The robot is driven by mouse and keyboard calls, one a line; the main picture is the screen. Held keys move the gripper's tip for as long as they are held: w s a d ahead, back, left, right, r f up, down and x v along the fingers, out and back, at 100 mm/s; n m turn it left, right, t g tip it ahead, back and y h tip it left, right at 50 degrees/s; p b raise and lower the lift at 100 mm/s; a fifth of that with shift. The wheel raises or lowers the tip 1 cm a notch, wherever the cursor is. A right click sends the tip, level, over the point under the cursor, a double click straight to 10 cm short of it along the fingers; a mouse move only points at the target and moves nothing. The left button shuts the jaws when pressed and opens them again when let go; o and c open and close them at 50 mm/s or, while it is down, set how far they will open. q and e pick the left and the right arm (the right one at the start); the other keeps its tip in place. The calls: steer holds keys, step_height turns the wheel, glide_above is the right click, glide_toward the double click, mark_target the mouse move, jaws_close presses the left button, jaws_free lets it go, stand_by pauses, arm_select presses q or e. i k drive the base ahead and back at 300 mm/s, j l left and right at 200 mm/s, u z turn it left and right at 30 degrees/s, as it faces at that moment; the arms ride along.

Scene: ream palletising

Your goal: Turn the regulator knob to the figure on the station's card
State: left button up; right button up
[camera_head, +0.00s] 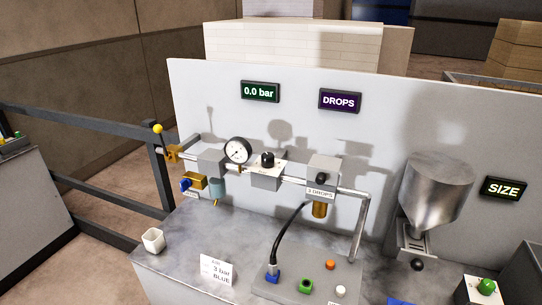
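The regulator (267,176) is a grey block on the pipe along the station's back panel, with a black knob (267,158) on top. A round white gauge (238,151) with a black rim stands to its left; its needle is too small to read. A green display (260,91) above reads 0.0 bar. The white card (217,270) stands on the counter and reads 3 bar and BLUE; its top line is too small to read. Neither of my grippers is in view.
A black hose (286,230) runs down to a blue socket (272,276) on a plate with coloured ports.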

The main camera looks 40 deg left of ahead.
mark_target(266, 158)
steer(key=j+u, duration=0.15)
steer(key=u, duration=1.3)
steer(key=l, duration=0.25)
steer(key=i+l+u, duration=0.15)
steer(key=l, duration=0.1)
